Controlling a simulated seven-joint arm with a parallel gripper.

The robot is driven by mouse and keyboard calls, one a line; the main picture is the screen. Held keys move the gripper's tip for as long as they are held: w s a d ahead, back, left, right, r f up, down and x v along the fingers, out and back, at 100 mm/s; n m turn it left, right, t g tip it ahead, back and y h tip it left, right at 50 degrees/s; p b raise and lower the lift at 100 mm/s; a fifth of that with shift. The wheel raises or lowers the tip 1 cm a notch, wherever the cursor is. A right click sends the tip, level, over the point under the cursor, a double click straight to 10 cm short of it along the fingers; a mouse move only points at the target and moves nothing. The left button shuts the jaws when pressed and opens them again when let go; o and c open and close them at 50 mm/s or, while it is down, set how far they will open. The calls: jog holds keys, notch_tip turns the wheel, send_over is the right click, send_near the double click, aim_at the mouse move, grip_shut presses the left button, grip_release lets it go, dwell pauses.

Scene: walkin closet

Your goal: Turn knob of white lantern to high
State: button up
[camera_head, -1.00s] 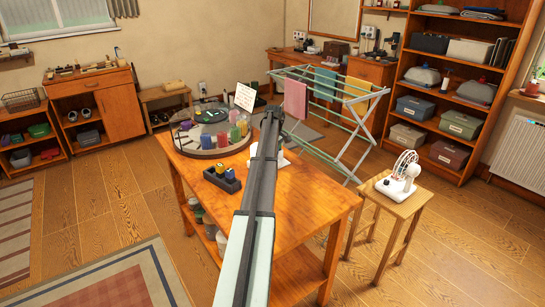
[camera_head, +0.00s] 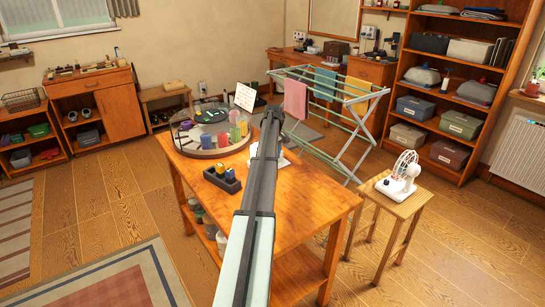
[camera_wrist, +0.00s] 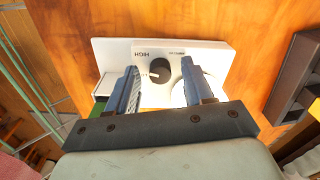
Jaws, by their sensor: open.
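The white lantern's white panel (camera_wrist: 107,58) shows in the wrist view with a round black knob (camera_wrist: 160,66) on it. The knob has a small light pointer mark at its lower left. The word HIGH reads upside down on the panel above left of the knob; a smaller label at upper right is too small to read. My gripper (camera_wrist: 159,67) is open, with one finger on each side of the knob; I cannot tell whether they touch it. In the head view, a bit of white (camera_head: 284,161) shows beside my arm, which hides the gripper and knob.
The wooden table (camera_head: 290,205) holds a round tray of coloured items (camera_head: 212,140), a small dark box (camera_head: 222,180) and a white sign (camera_head: 245,97). A white fan (camera_head: 401,172) stands on a stool at right. A drying rack (camera_head: 345,140) stands behind.

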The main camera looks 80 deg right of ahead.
jog(key=shift+r, duration=0.15)
notch_tip(320, 180, up, 14)
jog(key=shift+f, duration=0.2)
dwell(0.5)
notch_tip(320, 180, down, 14)
jog(key=n, duration=0.3)
jog(key=shift+n, duration=0.3)
dwell(0.4)
jog(key=shift+w, duration=0.1)
grip_shut()
dwell(0.3)
